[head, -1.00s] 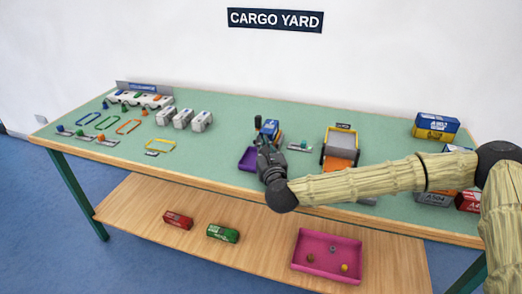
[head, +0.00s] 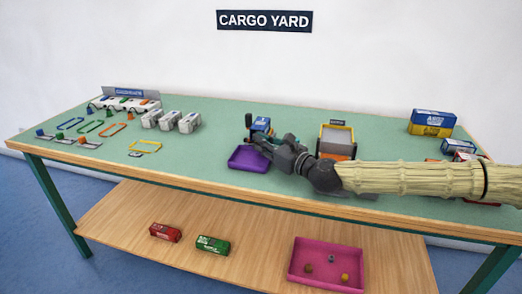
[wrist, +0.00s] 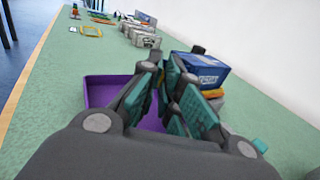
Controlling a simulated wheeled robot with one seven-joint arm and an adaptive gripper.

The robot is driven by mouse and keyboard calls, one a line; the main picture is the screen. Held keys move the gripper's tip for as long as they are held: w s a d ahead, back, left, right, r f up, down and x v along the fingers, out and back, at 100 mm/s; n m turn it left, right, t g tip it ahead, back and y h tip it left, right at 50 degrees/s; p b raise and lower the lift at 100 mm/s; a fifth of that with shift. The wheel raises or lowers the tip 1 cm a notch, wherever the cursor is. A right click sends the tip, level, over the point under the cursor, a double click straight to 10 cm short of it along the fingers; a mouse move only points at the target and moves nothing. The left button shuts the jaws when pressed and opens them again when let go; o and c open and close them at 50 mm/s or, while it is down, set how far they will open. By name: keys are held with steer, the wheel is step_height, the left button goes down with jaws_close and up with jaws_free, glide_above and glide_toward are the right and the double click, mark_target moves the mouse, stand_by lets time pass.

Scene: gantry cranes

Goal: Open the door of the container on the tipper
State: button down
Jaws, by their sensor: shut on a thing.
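The blue container (head: 261,125) sits on the tipper at the middle of the table. In the wrist view the container (wrist: 208,72) stands just right of my fingertips, with the tipper's orange and yellow part (wrist: 213,94) below it. My gripper (head: 266,146) reaches in from the right, in front of the container. In the wrist view my gripper (wrist: 166,66) has its fingers close together at the container's near left end. It is shut on what seems to be the container's door, mostly hidden by the fingers.
A purple tray (head: 243,160) lies below and left of my fingers.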

steer(key=shift+d+y, duration=0.1)
steer(key=shift+y, duration=0.2)
steer(key=c, duration=1.6)
jaws_free()
steer(key=shift+r+v, duration=0.2)
steer(key=shift+v, duration=5.8)
